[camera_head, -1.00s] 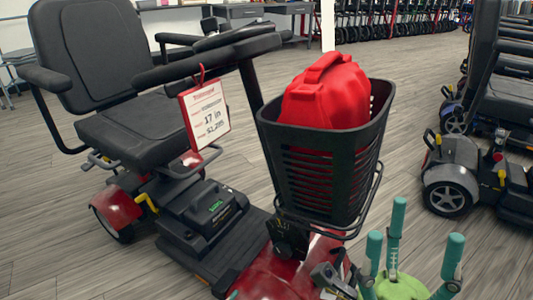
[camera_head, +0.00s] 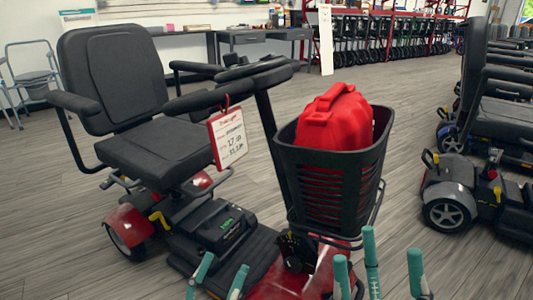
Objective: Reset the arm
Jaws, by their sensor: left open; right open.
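My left gripper (camera_head: 218,278) shows at the bottom edge, left of centre, as teal fingertips. It is open and empty, in front of the red scooter's footwell. My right gripper (camera_head: 380,262) shows at the bottom edge right of centre, as three upright teal fingers, open and empty. Its fingers are below and in front of the black basket (camera_head: 330,190). A red case with a handle (camera_head: 336,118) sits in that basket. The palms and most of both arms are out of view.
The red mobility scooter (camera_head: 130,222) with a black seat (camera_head: 150,150) and a hanging price tag (camera_head: 228,137) fills the left and middle. More scooters (camera_head: 450,195) stand at the right. Grey desks (camera_head: 262,38) stand at the back. Open floor lies between.

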